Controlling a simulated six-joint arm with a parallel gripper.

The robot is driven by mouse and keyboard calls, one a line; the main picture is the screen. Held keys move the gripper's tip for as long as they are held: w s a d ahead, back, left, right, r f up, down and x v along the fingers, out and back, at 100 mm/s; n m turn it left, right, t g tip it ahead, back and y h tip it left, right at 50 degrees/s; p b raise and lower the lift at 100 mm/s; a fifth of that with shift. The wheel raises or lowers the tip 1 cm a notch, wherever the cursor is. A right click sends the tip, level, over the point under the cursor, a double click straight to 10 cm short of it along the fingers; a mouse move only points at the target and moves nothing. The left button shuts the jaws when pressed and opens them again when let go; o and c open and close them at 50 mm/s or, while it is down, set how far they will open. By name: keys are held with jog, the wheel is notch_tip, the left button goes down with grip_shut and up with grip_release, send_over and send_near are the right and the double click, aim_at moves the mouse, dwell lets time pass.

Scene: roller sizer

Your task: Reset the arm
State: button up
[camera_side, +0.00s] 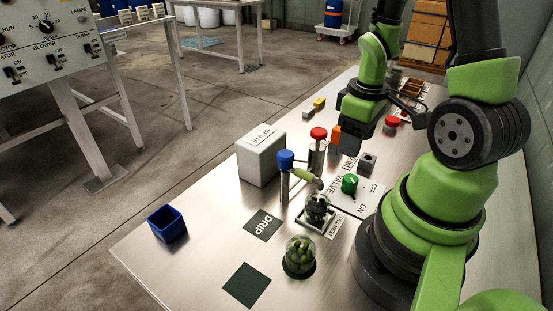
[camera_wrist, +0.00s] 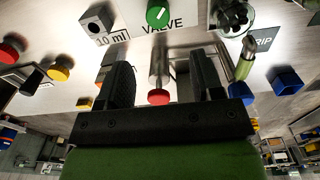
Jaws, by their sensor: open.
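My gripper (camera_side: 352,140) hangs above the bench near the red-capped metal cylinder (camera_side: 317,145) in the side view. In the wrist view its two black fingers (camera_wrist: 163,80) stand wide apart, with nothing held between them. The red-capped cylinder shows in the gap between them, beyond the fingers. The green valve knob (camera_side: 349,184) is on its white plate; it also shows at the top of the wrist view (camera_wrist: 157,13). The exact gap between gripper and cylinder cannot be told.
A blue-capped post (camera_side: 285,160) stands beside a glass of dark olives (camera_side: 316,207). A domed jar of green olives (camera_side: 300,254) is in front. A white BRINE box (camera_side: 260,155) stands behind. An open blue box (camera_side: 167,224) is near the left edge. Dark mats lie bare.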

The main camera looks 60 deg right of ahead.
jog(key=w+a+r+m+t, duration=0.1)
jog(key=w+a+r+t, duration=0.15)
jog(key=r, duration=0.35)
jog(key=w+a+r+m+t, duration=0.1)
jog(key=a+r, duration=0.3)
jog(key=r, duration=0.1)
jog(key=s+a+r+m+t+y, duration=0.1)
jog(key=s+a+r+t+y, duration=0.1)
jog(key=a+r, duration=0.5)
jog(key=s+r+t, duration=0.1)
jog(key=s, duration=0.1)
jog(key=shift+s+a+r+m, duration=0.15)
jog(key=shift+s+a+m, duration=0.15)
jog(key=shift+s, duration=0.1)
